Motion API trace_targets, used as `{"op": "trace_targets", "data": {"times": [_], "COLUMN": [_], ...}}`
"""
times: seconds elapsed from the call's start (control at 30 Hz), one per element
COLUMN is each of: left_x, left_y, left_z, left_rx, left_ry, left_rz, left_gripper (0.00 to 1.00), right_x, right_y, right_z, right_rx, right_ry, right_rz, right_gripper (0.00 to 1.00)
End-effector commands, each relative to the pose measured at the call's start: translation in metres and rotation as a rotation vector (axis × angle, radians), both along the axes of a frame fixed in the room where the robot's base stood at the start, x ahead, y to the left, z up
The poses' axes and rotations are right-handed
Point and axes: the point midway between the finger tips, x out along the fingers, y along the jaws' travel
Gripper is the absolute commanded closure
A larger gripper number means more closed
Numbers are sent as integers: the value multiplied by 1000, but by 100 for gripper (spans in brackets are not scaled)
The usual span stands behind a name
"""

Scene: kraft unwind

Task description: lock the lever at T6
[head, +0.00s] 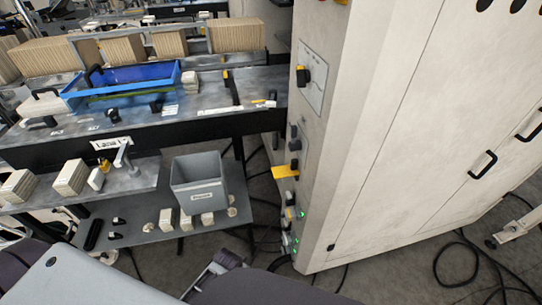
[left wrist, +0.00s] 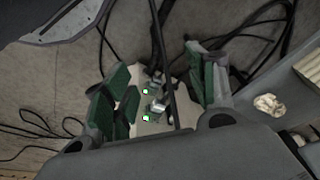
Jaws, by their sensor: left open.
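No T6 label is readable, so I cannot tell which lever it marks. In the left wrist view my left gripper (left wrist: 162,88) is open, with green-padded fingers apart on both sides of a cream panel. I see no finger clearly closed on either. In the head view small fittings with green lights (head: 298,215) sit low on the cabinet's (head: 350,190) left edge. Part of my left arm (head: 85,280) shows at the bottom. My right gripper is not seen.
A yellow lever or tab (head: 285,172) and black knobs (head: 304,75) project from the cabinet. A grey bin (head: 199,182) stands on the low shelf to the left. Black cables (head: 460,262) lie on the floor; a dark cable (left wrist: 162,45) passes close to the fingers.

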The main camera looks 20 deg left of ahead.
Motion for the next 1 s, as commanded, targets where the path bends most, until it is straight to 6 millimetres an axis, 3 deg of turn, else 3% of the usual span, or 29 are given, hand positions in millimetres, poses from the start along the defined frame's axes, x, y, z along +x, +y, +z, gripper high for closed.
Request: {"op": "trace_targets", "data": {"times": [0.4,0.67,1.0], "left_x": [32,61,135], "left_y": [-1,3,18], "left_z": [111,172,259], "left_rx": [3,16,45], "left_ry": [-80,-184,-471], "left_rz": [24,72,204], "left_gripper": [43,43,43], "right_x": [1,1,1], "right_y": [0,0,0], "right_z": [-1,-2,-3], "right_rx": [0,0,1], "right_ry": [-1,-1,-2], "right_rz": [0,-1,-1], "right_gripper": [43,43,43]}}
